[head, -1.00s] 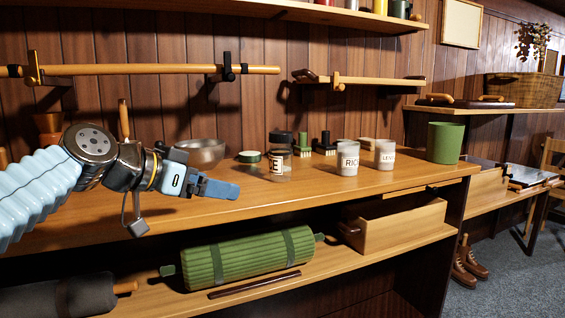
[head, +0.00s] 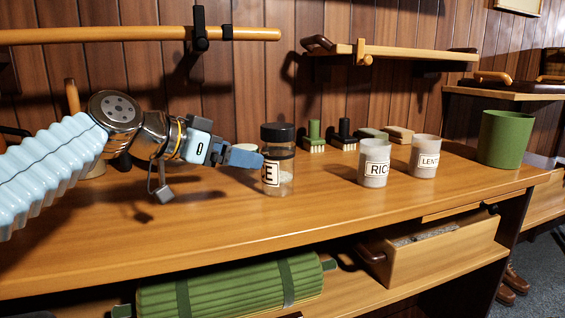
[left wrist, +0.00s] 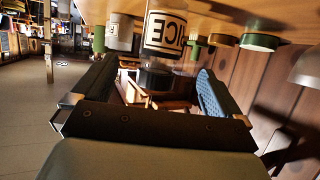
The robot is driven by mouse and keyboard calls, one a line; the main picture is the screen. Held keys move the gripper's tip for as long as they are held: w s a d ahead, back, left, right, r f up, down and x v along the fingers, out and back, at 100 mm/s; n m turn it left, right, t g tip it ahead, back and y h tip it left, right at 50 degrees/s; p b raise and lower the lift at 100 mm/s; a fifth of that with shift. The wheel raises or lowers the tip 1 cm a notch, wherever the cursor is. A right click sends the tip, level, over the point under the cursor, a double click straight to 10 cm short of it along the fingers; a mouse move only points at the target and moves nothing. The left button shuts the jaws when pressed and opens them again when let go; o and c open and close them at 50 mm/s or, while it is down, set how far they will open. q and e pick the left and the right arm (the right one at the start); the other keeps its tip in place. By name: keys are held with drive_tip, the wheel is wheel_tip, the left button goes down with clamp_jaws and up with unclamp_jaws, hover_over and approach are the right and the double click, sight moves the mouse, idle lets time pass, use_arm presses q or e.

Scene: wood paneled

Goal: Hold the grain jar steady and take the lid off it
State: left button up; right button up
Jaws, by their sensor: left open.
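The jar (head: 279,178) is clear, with a dark lid (head: 278,133) and a white label whose visible letter is "E". It stands upright on the wooden counter, with pale contents low inside. My left gripper (head: 246,158) is at its left, fingers pointing right, tips overlapping the jar's left edge in the head view; contact cannot be told. My right gripper is out of view.
White cups labelled "RIC" (head: 375,170) and "LENT" (head: 424,160) stand right of the jar, before a green bin (head: 505,138). Brushes (head: 314,138) stand behind. A low round container (head: 250,147) is partly hidden by my gripper. The front counter (head: 230,225) is clear.

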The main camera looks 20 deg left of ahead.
sight(282, 130)
use_arm(q)
drive_tip(key=x, duration=0.7)
drive_tip(key=shift+p, duration=0.35)
drive_tip(key=p+x, duration=0.1)
drive_tip(key=x, duration=0.4)
drive_tip(key=shift+w+f, duration=0.1)
drive_tip(key=shift+w, duration=0.15)
drive_tip(key=shift+c, duration=0.3)
drive_tip(key=c, duration=1.4)
drive_tip(key=shift+r, duration=0.55)
drive_tip(key=r, duration=0.3)
drive_tip(key=shift+s+r+p, duration=0.15)
drive_tip(key=shift+s+p, duration=0.2)
drive_tip(key=shift+p, duration=0.05)
drive_tip(key=s+r, duration=0.3)
drive_tip(key=r, duration=0.1)
drive_tip(key=shift+s+d+r, duration=0.15)
drive_tip(key=shift+s+d, duration=0.2)
drive_tip(key=shift+s, duration=0.05)
drive_tip(key=s+r, duration=0.1)
drive_tip(key=s, duration=0.2)
drive_tip(key=s+d+r, duration=0.1)
drive_tip(key=s+r, duration=0.1)
drive_tip(key=s, duration=0.1)
drive_tip(key=s+r, duration=0.1)
drive_tip(key=s, duration=0.2)
drive_tip(key=shift+s+d+r, duration=0.2)
drive_tip(key=shift+d, duration=0.15)
